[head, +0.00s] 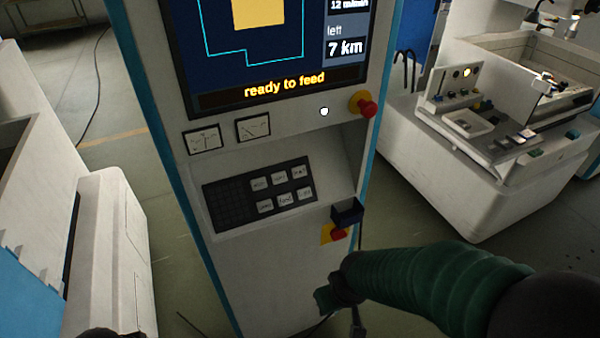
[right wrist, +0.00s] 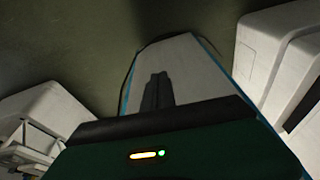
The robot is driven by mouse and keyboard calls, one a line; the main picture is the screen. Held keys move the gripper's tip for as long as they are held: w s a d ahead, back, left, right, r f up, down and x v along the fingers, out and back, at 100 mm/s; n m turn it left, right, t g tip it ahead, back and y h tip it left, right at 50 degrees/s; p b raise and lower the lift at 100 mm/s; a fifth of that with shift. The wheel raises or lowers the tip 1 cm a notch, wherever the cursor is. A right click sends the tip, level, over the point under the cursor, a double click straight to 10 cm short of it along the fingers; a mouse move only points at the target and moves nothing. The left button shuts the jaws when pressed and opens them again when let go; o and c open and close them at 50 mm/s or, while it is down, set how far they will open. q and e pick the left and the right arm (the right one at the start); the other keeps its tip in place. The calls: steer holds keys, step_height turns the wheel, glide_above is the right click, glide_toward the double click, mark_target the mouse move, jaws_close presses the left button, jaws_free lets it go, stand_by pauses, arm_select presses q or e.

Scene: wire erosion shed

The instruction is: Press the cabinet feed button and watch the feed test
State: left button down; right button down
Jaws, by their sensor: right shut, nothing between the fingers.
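The tall white cabinet (head: 275,270) with blue edges stands in front of me in the head view. Its screen (head: 285,70) reads "ready to feed" in yellow. A sloped dark panel (head: 228,202) carries two rows of pale buttons (head: 284,199); their labels are too small to read surely. My right gripper (head: 357,324) is low in front of the cabinet, below the button panel and apart from it. In the right wrist view its dark fingers (right wrist: 157,92) are together and empty, over the cabinet's white surface. My left gripper does not show.
A red knob (head: 366,107) and a small white round light (head: 324,111) are below the screen. A dark box (head: 347,212) and another red knob (head: 338,233) stick out below right of the panel. White machines (head: 480,190) flank the cabinet, with open floor between.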

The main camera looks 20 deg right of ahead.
steer(key=shift+w, duration=0.1)
stand_by(0.6)
steer(key=w+d+r+n+t+y+p, duration=0.15)
steer(key=w+n+t, duration=0.25)
steer(key=w, duration=0.5)
steer(key=w+d+r+n+t+p, duration=0.1)
steer(key=w+r+n+t, duration=0.25)
steer(key=w, duration=0.55)
steer(key=w+d+r+n+t+y+p, duration=0.1)
steer(key=w+d+r+n+t+y, duration=0.1)
steer(key=r+n+t, duration=0.4)
step_height(320, 180, up, 7)
steer(key=w+t+y, duration=0.1)
steer(key=t, duration=0.2)
steer(key=shift+w, duration=0.2)
steer(key=shift+a, duration=0.15)
